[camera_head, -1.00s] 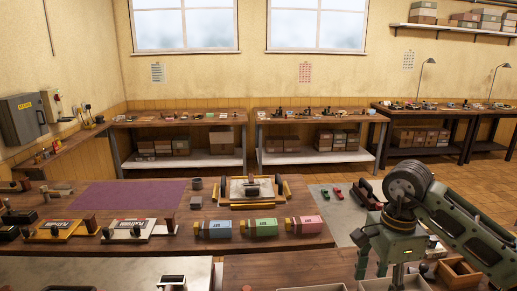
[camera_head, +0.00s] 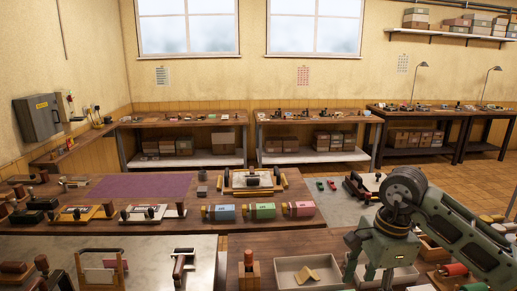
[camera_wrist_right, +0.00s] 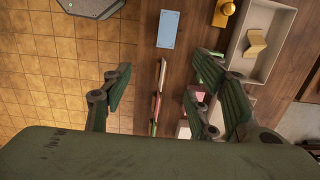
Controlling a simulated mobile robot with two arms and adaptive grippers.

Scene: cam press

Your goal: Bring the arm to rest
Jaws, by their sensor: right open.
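My right arm comes in from the right in the head view, with the right gripper (camera_head: 374,264) hanging at its end, pointing down. In the right wrist view the fingers of the right gripper (camera_wrist_right: 160,88) are spread wide, with nothing between them. The gripper is over the edge of a wooden bench (camera_wrist_right: 182,60), with tiled floor (camera_wrist_right: 60,70) on the left of that view. My left gripper is in neither view.
A light blue block (camera_wrist_right: 168,28) lies below the gripper.

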